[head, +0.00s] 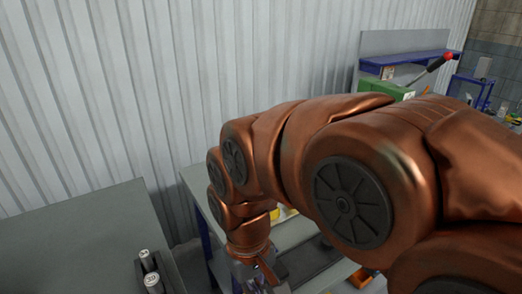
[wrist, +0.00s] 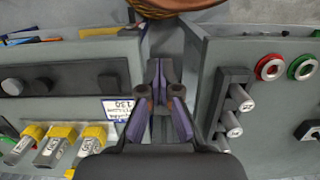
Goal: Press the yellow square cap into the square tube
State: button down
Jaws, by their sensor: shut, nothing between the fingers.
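My gripper (wrist: 163,72) is shut and empty in the wrist view, with its fingertips close together over the gap between two grey surfaces. In the head view my gripper (head: 258,277) is small at the bottom edge, partly cut off, below my copper arm. Several clear-grey square pieces with yellow ends lie at the lower left of the wrist view, left of my gripper; one yellow end (wrist: 95,132) is nearest to it. I cannot tell which is the cap and tube of the task. A label reading 130 (wrist: 117,108) shows upside down beside them.
A dark bar with round knobs (wrist: 62,80) lies on the left surface. On the right surface stand a dark rack (wrist: 224,107) with numbered cylinders, a red ring (wrist: 269,67) and a green ring (wrist: 302,67). A corrugated wall (head: 120,90) stands behind the tables.

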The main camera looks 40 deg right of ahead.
jog(key=w+d+r+m+b, duration=0.1)
jog(key=w+d+r+m, duration=0.15)
jog(key=w+d, duration=0.45)
jog(key=w+d+r+m+b, duration=0.1)
jog(key=w+d+r, duration=0.15)
jog(key=w, duration=0.95)
jog(key=w+d+m, duration=0.1)
jog(key=w+d, duration=0.2)
jog(key=d, duration=0.1)
jog(key=w+d+r+m+t, duration=0.1)
jog(key=w+d, duration=0.2)
jog(key=d, duration=0.2)
jog(key=w+d+m+b, duration=0.1)
jog(key=w+d, duration=0.3)
jog(key=d, duration=0.1)
jog(key=shift+r+m+t, duration=0.15)
jog(key=shift+m+t, duration=0.1)
jog(key=shift+t, duration=0.05)
jog(key=shift+w+d+f, duration=0.2)
jog(key=shift+w+d, duration=0.05)
jog(key=shift+d, duration=0.5)
jog(key=shift+f+b, duration=1.3)
jog(key=shift+f, duration=1.55)
jog(key=shift+f+b, duration=0.4)
jog(key=shift+f, duration=0.4)
jog(key=shift+r, duration=0.15)
